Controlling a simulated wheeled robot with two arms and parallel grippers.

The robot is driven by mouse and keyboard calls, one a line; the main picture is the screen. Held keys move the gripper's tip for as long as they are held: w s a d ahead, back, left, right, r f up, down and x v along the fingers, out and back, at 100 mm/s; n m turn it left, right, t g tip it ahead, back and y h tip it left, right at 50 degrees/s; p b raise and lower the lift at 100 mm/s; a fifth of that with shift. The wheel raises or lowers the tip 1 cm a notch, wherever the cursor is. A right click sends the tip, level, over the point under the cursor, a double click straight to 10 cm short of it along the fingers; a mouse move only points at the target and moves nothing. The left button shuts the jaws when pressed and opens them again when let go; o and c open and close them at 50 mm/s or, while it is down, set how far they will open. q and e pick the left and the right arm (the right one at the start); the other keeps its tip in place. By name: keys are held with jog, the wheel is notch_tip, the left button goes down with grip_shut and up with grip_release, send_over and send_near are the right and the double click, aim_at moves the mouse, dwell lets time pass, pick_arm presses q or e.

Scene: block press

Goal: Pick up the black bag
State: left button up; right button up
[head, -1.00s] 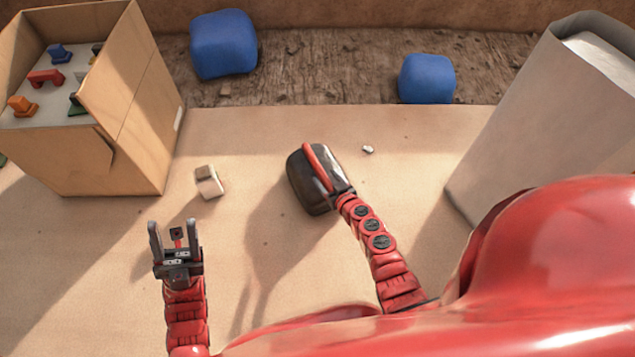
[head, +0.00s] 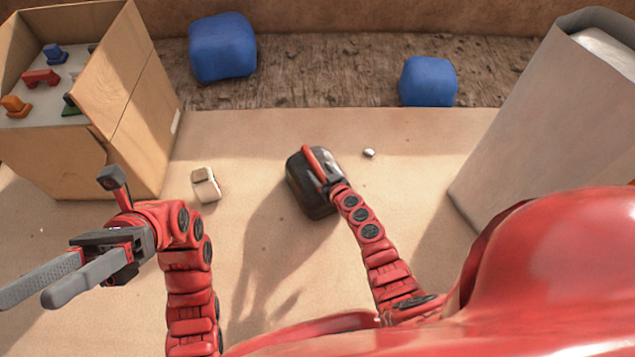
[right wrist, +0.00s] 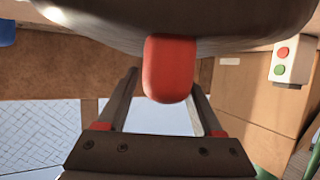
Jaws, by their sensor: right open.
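The black bag (head: 312,196) is on the tan surface in the middle of the head view, with a red handle (head: 318,168) along its top. My right gripper (head: 332,178) is at the bag. In the right wrist view, the red handle (right wrist: 170,70) hangs between the spread fingers of my right gripper (right wrist: 165,88), under the dark bag (right wrist: 190,18). I see gaps between the handle and both fingers. My left gripper (head: 28,294) is at the lower left of the head view, with its fingers apart and empty, away from the bag.
An open brown box (head: 130,100) with colored pieces stands at the left. A small white block (head: 206,187) lies beside it. Two blue blocks (head: 222,47) (head: 428,82) sit at the back. A large grey box (head: 545,110) stands at the right. The surface around the bag is mostly clear.

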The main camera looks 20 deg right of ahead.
jog(key=shift+b+x, duration=0.75)
jog(key=shift+x, duration=0.5)
pick_arm(q)
jog(key=s+a+m+t+y, duration=0.3)
jog(key=s+a+t+y, duration=0.1)
jog(key=s+a+t, duration=0.1)
jog(key=s+t, duration=0.1)
jog(key=t, duration=0.1)
jog(key=shift+s+a+f+m+t, duration=0.25)
jog(key=shift+s+f+m+t, duration=0.05)
jog(key=shift+f, duration=0.05)
pick_arm(e)
grip_shut()
